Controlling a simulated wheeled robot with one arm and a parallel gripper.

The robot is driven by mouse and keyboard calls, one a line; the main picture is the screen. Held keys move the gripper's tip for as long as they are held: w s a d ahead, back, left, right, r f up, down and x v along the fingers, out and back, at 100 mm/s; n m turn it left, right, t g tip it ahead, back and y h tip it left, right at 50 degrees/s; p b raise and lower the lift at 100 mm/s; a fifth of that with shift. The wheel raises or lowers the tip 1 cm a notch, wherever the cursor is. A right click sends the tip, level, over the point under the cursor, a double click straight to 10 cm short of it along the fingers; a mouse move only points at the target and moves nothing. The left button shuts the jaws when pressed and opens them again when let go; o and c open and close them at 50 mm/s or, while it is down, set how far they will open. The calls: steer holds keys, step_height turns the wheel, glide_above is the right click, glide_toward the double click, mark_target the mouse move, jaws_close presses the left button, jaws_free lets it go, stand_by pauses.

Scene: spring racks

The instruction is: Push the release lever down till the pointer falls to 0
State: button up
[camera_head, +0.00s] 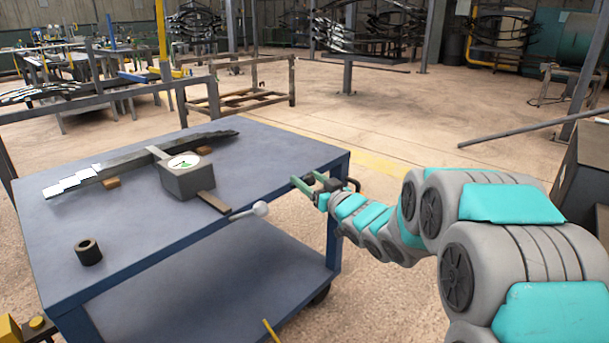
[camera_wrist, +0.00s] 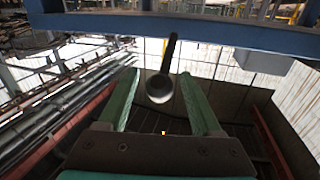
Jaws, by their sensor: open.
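A grey gauge box (camera_head: 187,182) with a round white dial (camera_head: 184,162) stands on the blue cart. Green shows on the dial, but the pointer's reading is too small to tell. The release lever (camera_head: 215,201) sticks out from the box past the cart's edge and ends in a pale ball knob (camera_head: 261,209). My gripper (camera_head: 308,190) is open and empty, right of the knob and apart from it. In the wrist view the knob (camera_wrist: 159,89) shows in line with the gap between my green fingers (camera_wrist: 158,76), with the dark rod (camera_wrist: 171,52) behind it.
The blue cart top (camera_head: 130,235) also bears a long dark leaf spring (camera_head: 125,170) on wooden blocks and a black cylinder (camera_head: 88,252). The cart's near edge lies close to my gripper. Open floor (camera_head: 390,110) lies beyond the cart.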

steer(key=shift+x, duration=1.35)
jaws_close()
stand_by(0.5)
